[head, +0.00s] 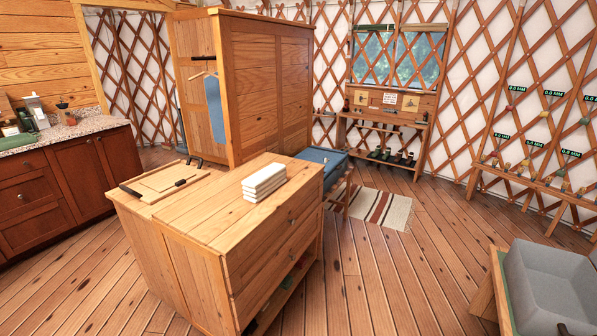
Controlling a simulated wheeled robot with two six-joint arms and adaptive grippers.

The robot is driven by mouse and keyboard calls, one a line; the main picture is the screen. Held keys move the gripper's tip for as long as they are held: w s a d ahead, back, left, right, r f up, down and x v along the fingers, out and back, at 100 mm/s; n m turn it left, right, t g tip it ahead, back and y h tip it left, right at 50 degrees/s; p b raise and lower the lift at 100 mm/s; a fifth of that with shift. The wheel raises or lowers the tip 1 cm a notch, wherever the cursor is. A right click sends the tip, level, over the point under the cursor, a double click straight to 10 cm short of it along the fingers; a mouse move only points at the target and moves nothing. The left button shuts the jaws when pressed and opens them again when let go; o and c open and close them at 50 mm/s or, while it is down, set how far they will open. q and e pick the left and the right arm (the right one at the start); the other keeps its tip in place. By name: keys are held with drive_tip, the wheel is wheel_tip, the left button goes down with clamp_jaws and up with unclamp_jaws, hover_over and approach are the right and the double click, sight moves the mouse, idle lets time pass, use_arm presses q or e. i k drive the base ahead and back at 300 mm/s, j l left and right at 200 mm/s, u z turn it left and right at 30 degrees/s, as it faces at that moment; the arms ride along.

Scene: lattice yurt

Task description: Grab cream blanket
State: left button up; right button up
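A folded, off-white stack (264,181) lies on the right part of a wooden drawer cabinet top (225,205). It has several layers and looks like the cream blanket, though I cannot tell whether it is one folded piece or separate ones. Nothing touches it from above. Neither of my grippers can be made out in the head view.
A tall wooden wardrobe (270,90) stands behind the cabinet. A bed or bench with a blue cover (322,166) is just beyond it. A striped rug (378,208) lies on the floor. A grey basin (548,285) is at lower right. Open floor lies between.

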sight(256, 187)
drive_tip(key=i+l+u, duration=0.2)
drive_tip(key=i, duration=0.35)
drive_tip(key=i+l+u, duration=0.2)
drive_tip(key=i+l, duration=0.3)
drive_tip(key=i, duration=0.05)
